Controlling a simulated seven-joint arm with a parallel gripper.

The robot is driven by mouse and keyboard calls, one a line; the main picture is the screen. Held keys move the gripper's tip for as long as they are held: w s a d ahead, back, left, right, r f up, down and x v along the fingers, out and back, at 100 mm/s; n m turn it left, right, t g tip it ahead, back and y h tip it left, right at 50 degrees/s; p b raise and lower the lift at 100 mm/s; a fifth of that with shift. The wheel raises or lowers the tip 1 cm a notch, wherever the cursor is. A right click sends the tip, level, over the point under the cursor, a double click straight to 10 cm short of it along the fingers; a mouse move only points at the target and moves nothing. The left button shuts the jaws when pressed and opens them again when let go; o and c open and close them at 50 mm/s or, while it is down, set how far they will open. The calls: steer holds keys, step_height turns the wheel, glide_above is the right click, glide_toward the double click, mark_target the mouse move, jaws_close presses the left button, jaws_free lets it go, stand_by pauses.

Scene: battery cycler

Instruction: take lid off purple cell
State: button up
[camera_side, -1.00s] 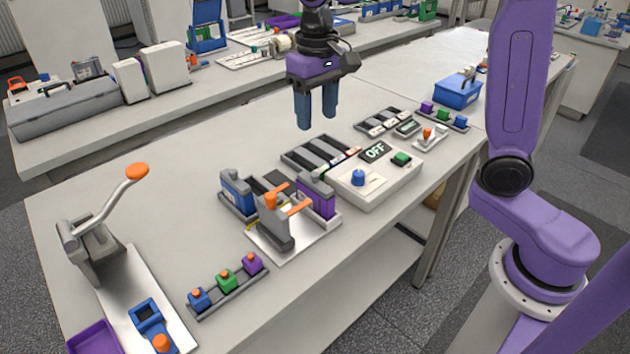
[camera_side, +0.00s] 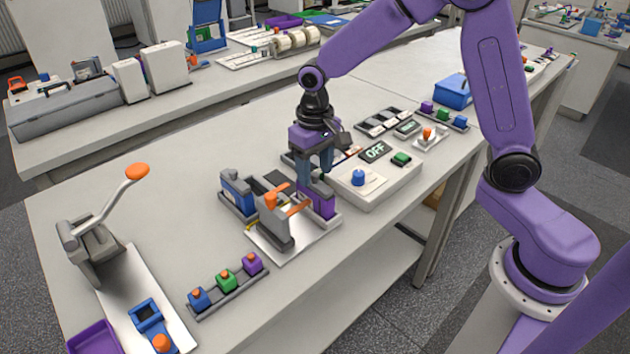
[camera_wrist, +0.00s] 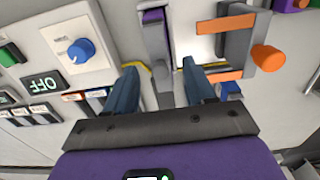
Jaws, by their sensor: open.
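The purple cell (camera_side: 318,204) stands upright at the right end of the cell fixture, with a grey lid on its top. In the wrist view the grey lid (camera_wrist: 157,45) runs between my fingers, with a strip of purple cell (camera_wrist: 153,15) beyond it. My gripper (camera_side: 316,170) is at the lid's height, with its blue fingers partly hiding the lid in the side view. In the wrist view my gripper (camera_wrist: 160,75) is open, one finger on each side of the lid. I cannot tell whether either finger touches it.
An orange-handled clamp (camera_side: 274,215) stands close in front of the cell, and a blue cell (camera_side: 238,190) is at the fixture's left end. A white control box (camera_side: 375,185) with a blue knob and an OFF display is just right.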

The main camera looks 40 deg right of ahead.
step_height(320, 180, down, 2)
jaws_close()
stand_by(0.3)
steer(key=shift+r, duration=0.15)
